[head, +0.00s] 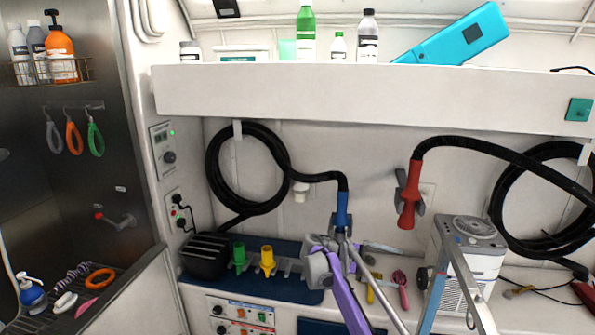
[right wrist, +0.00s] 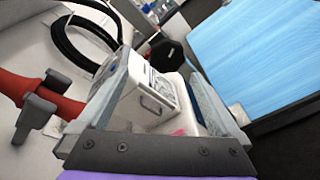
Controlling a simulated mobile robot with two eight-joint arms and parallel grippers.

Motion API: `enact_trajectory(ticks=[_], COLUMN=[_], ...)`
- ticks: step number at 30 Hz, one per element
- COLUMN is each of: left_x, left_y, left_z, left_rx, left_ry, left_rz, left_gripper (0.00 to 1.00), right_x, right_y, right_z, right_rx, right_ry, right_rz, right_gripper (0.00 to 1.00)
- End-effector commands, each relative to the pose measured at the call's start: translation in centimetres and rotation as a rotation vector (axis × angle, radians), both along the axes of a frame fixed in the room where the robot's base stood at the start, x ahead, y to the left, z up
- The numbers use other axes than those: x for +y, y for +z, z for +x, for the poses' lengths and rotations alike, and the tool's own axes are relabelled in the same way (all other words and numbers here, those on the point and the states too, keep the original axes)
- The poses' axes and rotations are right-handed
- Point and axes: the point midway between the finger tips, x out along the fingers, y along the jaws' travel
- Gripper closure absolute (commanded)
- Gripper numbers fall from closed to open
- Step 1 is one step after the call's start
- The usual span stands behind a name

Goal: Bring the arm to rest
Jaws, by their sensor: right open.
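My right gripper (head: 368,262) is at the lower middle of the head view, just above the counter, by its purple and grey arm. It is left of the white machine (head: 470,232) and below the red nozzle (head: 409,195). In the right wrist view its two fingers stand wide apart (right wrist: 155,72) with nothing held between them. The white machine (right wrist: 148,92) shows beyond them, and the red nozzle (right wrist: 62,104) with its grey holder is at the left. My left gripper is not in view.
A blue nozzle (head: 342,208) on a black hose is close above the gripper. Green (head: 239,253) and yellow (head: 267,259) attachments stand at its left. A shelf (head: 370,92) with bottles runs above. A blue tabletop (right wrist: 262,55) shows at right in the wrist view.

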Motion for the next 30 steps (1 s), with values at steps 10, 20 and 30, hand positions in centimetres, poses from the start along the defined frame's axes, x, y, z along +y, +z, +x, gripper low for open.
enact_trajectory(ticks=[10,20,30], left_x=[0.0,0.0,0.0], left_y=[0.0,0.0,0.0], left_z=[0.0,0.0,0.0], left_rx=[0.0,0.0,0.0], left_ry=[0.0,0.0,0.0], left_rz=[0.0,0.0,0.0], left_gripper=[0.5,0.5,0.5], right_x=[-1.2,1.3,6.3], right_y=[2.6,1.0,-4.3], right_z=[-7.0,-18.1,-30.8], right_rx=[-0.194,-0.451,-0.769], right_ry=[0.084,0.08,-0.02], right_rz=[0.383,0.755,1.126], right_gripper=[0.0,0.0,0.0])
